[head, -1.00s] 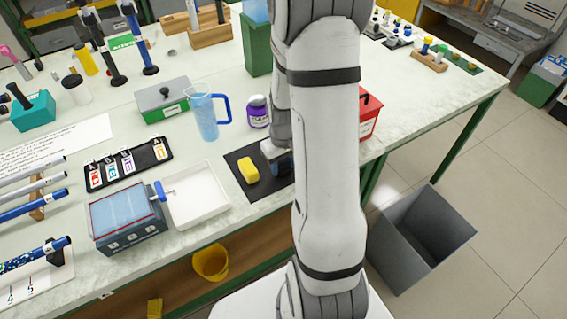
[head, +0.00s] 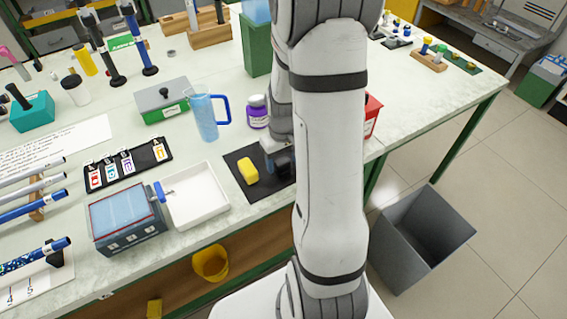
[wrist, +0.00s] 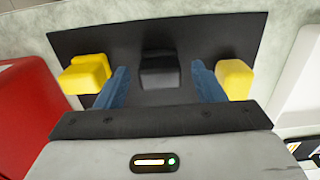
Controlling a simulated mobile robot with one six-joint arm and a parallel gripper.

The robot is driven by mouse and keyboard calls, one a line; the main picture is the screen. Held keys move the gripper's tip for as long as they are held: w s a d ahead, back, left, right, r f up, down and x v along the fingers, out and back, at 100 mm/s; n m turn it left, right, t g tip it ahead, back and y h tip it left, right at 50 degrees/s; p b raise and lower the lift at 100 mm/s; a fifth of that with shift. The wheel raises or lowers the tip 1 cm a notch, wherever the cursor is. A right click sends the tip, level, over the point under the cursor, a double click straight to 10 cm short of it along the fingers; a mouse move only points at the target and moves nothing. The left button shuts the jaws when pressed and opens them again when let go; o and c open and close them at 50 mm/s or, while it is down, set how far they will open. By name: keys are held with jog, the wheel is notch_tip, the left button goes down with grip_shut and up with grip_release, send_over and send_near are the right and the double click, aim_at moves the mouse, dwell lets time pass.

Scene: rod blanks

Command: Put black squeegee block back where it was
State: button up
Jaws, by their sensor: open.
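The black squeegee block (wrist: 160,70) stands on a dark mat (wrist: 215,32) in the wrist view, midway between two yellow blocks, one at the left (wrist: 86,74) and one at the right (wrist: 235,78). My gripper (wrist: 160,72) is open, its two blue fingers to either side of the black block with gaps showing. How far the fingertips reach down beside it is unclear. In the head view, the black block (head: 284,166) shows just beside my gripper (head: 271,158), partly behind my arm. One yellow block (head: 248,171) lies to its left; the other is hidden.
A red box (wrist: 28,115) stands left of the mat in the wrist view, and a white tray (wrist: 300,85) at the right. In the head view, a purple-labelled jar (head: 257,112) and blue jug (head: 204,114) stand behind the mat. A grey bin (head: 422,240) is on the floor.

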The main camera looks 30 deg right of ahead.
aim_at(283, 162)
notch_tip(283, 162, up, 9)
jog(key=shift+f, duration=0.2)
jog(key=s+a+r+t, duration=0.2)
jog(key=s+a+r, duration=0.8)
jog(key=s+a, duration=0.1)
jog(key=shift+s+a+r+t, duration=0.4)
jog(key=shift+s, duration=0.2)
dwell(0.4)
